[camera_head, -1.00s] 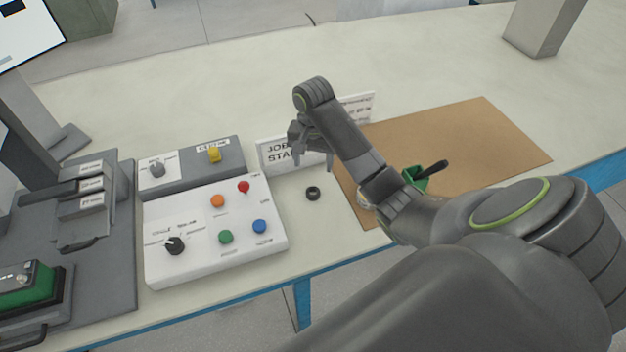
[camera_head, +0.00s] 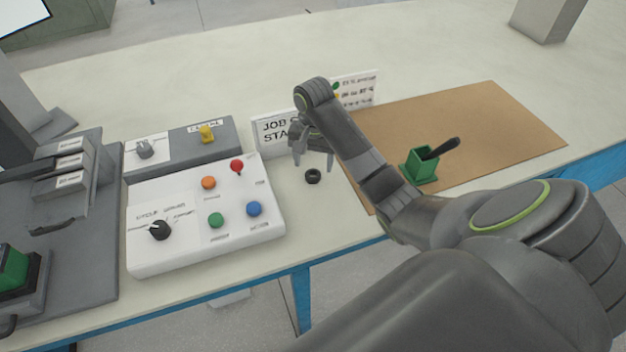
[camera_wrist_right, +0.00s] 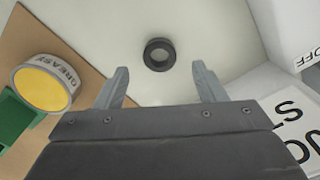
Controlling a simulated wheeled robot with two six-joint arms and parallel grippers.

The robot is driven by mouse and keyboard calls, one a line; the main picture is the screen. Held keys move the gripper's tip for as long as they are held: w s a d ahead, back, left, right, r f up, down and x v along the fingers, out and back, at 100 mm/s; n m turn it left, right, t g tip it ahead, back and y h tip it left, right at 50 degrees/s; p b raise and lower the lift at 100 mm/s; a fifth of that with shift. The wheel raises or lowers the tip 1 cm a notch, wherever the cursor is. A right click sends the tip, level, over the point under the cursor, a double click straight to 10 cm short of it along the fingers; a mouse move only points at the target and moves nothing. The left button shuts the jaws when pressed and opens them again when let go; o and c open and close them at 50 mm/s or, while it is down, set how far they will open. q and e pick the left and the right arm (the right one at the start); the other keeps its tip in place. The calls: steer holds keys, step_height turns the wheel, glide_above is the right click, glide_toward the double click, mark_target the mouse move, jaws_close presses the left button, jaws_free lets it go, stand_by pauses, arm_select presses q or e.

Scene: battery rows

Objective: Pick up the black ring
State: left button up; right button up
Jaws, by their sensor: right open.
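The black ring (camera_head: 313,181) lies flat on the pale table, between the white button panel and the brown mat. It also shows in the right wrist view (camera_wrist_right: 148,58), just past the fingertips and between their lines. My right gripper (camera_head: 313,163) is open and empty above the table, close to the ring, pointing down. Its two fingers show apart in the wrist view (camera_wrist_right: 160,68), with the ring not between the tips. My left gripper is not in view.
A white button panel (camera_head: 185,238) stands left of the ring. A job sign (camera_head: 262,137) stands behind the gripper. A green holder (camera_head: 420,168) with a black handle sits on the brown mat (camera_head: 500,110). A grease tin (camera_wrist_right: 42,88) shows in the wrist view.

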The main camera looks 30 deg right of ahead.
mark_target(314, 176)
step_height(314, 176, down, 3)
steer(key=shift+w+d+f, duration=0.1)
steer(key=shift+d+f, duration=0.05)
steer(key=shift+c, duration=0.3)
steer(key=c, duration=1)
steer(key=shift+r, duration=0.35)
step_height(314, 176, up, 6)
steer(key=shift+w+f+p, duration=0.1)
steer(key=shift+f+p, duration=0.1)
steer(key=shift+p, duration=0.9)
steer(key=shift+r+p, duration=1.9)
steer(key=shift+p, duration=0.15)
